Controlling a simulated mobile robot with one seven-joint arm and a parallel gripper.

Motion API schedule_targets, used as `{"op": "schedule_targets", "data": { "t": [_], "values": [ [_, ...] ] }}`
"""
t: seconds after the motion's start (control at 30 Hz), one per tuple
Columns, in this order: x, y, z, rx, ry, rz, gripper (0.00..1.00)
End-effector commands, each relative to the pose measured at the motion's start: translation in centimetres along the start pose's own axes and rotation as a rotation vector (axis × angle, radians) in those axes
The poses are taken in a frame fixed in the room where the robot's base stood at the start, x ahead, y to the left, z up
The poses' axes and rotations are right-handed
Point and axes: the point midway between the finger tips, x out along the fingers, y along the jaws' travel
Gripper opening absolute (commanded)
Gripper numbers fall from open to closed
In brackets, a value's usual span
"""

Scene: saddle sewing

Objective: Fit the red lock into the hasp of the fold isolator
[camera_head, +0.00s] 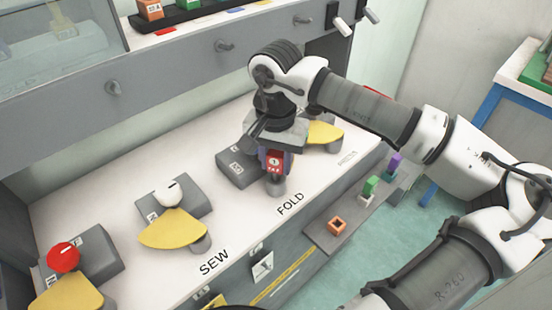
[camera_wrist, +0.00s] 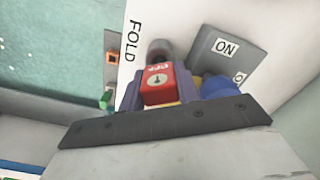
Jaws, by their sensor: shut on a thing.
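The red lock (camera_head: 275,161) is between the fingers of my gripper (camera_head: 274,158), just above the panel by the FOLD label. In the wrist view the red lock (camera_wrist: 158,84) shows its keyhole face between the purple fingers of my gripper (camera_wrist: 152,92). The fold isolator (camera_head: 237,168) is a grey box with an ON label; it also shows in the wrist view (camera_wrist: 225,55) with a blue knob (camera_wrist: 220,87). A grey rounded post (camera_head: 276,186) stands right beside the lock, by the FOLD label. The hasp is mostly hidden, so I cannot tell whether the lock is in it.
The SEW isolator (camera_head: 172,197) with a white knob and yellow plate is to the left. A red-knobbed isolator (camera_head: 85,255) is farther left. Another yellow plate (camera_head: 325,133) lies right of my gripper. A grey shelf (camera_head: 323,232) with colored blocks is below the panel edge.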

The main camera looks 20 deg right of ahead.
Motion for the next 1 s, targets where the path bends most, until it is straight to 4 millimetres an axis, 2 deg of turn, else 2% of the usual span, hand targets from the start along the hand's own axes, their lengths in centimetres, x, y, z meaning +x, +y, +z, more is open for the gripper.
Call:
{"op": "schedule_targets", "data": {
  "t": [0.37, 0.4, 0.6, 0.87, 1.0],
  "values": [
    [0.5, 0.0, 0.0, 0.0, 0.0, 0.0, 0.05],
    [0.5, 0.0, 0.0, 0.0, 0.0, 0.0, 0.34],
    [0.5, 0.0, 0.0, 0.0, 0.0, 0.0, 0.58],
    [0.4, 0.0, 0.0, 0.0, 0.0, 0.0, 0.58],
    [-0.6, 0.0, -0.1, 0.001, 0.002, -0.001, 0.58]
  ]
}}
